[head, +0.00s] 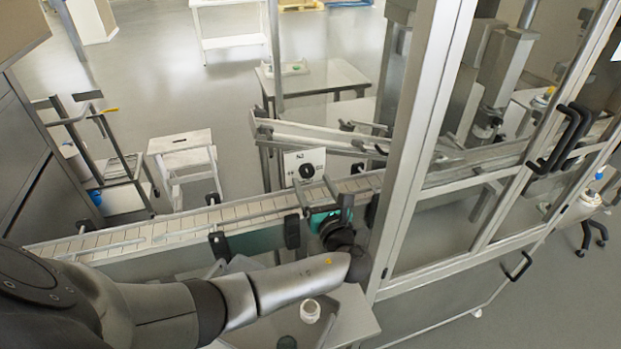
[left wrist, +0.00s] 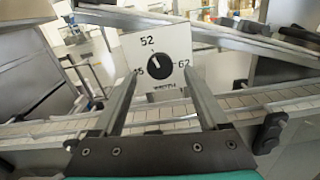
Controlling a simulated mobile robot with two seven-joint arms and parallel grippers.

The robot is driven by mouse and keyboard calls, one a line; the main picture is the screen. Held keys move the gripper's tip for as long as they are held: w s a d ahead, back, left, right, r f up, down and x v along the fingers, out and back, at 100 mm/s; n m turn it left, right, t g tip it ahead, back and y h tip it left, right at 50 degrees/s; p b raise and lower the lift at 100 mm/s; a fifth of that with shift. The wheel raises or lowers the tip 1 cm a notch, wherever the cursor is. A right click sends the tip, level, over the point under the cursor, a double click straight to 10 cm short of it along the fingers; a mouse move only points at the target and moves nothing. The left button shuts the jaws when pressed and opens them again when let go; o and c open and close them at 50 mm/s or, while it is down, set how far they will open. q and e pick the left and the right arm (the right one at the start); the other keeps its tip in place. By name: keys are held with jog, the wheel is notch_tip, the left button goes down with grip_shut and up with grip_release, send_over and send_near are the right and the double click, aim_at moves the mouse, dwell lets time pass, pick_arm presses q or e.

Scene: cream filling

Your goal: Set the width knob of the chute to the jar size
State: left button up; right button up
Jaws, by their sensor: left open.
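The width knob (head: 306,170) is a round black dial on a white panel below the sloping metal chute (head: 325,138). In the left wrist view the knob (left wrist: 159,65) has 52 above it, 62 at right and a partly hidden number ending in 5 at left. Its white mark seems to point up and slightly left. My left gripper (head: 316,188) is open, its fingers reaching over the conveyor toward the panel. In the left wrist view the fingers stand either side of the knob, apparently short of it. My right gripper is out of view.
The conveyor (head: 130,234) with its guide rails runs under my left gripper. A framed glass enclosure (head: 415,150) stands close at right. A small white jar (head: 310,311) stands on the near table. A white step stool (head: 180,143) is behind the conveyor.

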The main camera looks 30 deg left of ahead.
aim_at(307, 171)
pick_arm(q)
jog(key=shift+x, duration=1.25)
grip_shut()
